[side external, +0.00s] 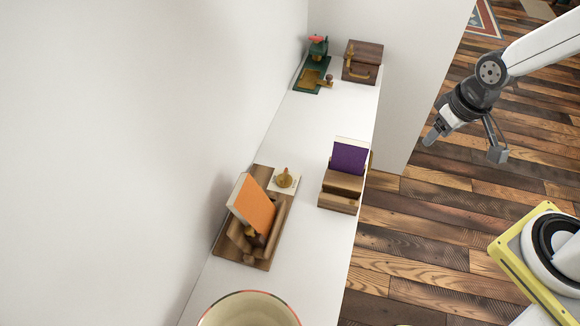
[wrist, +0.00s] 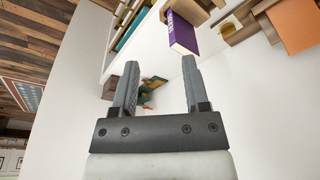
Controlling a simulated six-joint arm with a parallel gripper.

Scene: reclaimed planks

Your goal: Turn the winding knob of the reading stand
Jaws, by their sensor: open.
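A wooden stand (side external: 262,257) holds a tilted orange book (side external: 253,203) near the wall, with dark rounded wooden parts (side external: 255,238) at its front; which of these is the winding knob I cannot tell. A second wooden stand (side external: 341,184) holds a purple book (side external: 349,157) at the shelf's right edge. Both books also show at the top of the wrist view, purple (wrist: 183,34) and orange (wrist: 297,24). My gripper (side external: 465,146) is open and empty, off to the right of the shelf over the floor. In the wrist view its fingers (wrist: 160,64) are spread apart, touching nothing.
A small pale block with a brass piece (side external: 284,178) sits between the stands. A green device (side external: 316,62) and a wooden box with a handle (side external: 362,62) stand at the far end. A rimmed round vessel (side external: 249,309) is at the near end. The white shelf between is clear (side external: 318,122).

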